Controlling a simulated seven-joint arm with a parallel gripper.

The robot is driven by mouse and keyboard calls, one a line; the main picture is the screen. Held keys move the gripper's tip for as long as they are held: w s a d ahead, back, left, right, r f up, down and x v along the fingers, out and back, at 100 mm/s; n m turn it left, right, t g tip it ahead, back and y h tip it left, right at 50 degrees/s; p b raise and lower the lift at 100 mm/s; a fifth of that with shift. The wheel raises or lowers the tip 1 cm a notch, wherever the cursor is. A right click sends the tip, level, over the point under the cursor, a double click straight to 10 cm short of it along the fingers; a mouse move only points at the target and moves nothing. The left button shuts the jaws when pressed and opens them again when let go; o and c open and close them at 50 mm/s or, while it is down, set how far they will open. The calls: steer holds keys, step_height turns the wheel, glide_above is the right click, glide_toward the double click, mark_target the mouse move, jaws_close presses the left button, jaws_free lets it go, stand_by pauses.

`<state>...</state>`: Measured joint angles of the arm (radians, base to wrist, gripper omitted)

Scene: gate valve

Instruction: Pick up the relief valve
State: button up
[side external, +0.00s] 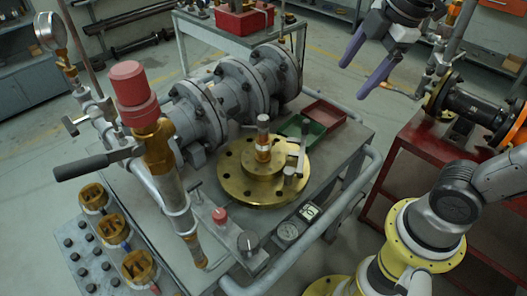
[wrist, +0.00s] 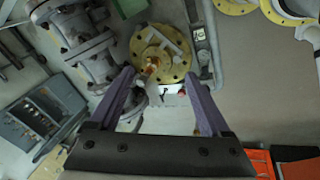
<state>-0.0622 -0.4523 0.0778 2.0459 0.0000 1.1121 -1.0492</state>
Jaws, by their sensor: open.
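Two valve-like parts show in the side view, and I cannot tell for certain which is the relief valve. One is a small upright copper-and-grey valve (side external: 263,145) on a round brass flange (side external: 235,180); it also shows in the wrist view (wrist: 152,67). The other is a larger brass valve with a red cap (side external: 133,88) and a dark lever, on a pipe at the left. My gripper (side external: 355,78) is open and empty, high at the upper right, apart from both. Its purple fingers (wrist: 159,75) spread near the flange in the wrist view.
Grey pipework with large flanges (side external: 225,95) stands behind the brass flange on the bench. Green (side external: 303,132) and red (side external: 325,113) trays lie to its right. A gauge (side external: 288,232) and a rail edge the front. A red cart (side external: 425,160) stands at right.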

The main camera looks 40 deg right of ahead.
steer(key=w+a+n+g, duration=0.2)
steer(key=w+a+n, duration=0.15)
steer(key=w, duration=0.35)
steer(key=n+g, duration=0.2)
steer(key=n, duration=0.2)
glide_above(263, 142)
steer(key=d, duration=0.1)
step_height(263, 142, down, 9)
steer(key=shift+w+d+r, duration=0.1)
steer(key=shift+w+r, duration=0.05)
step_height(263, 142, down, 8)
steer(key=shift+r, duration=0.15)
steer(key=shift+w+f, duration=0.15)
steer(key=shift+f, duration=1.35)
steer(key=shift+w+f, duration=0.1)
steer(key=shift+f, duration=1.35)
jaws_close()
steer(key=shift+r, duration=0.1)
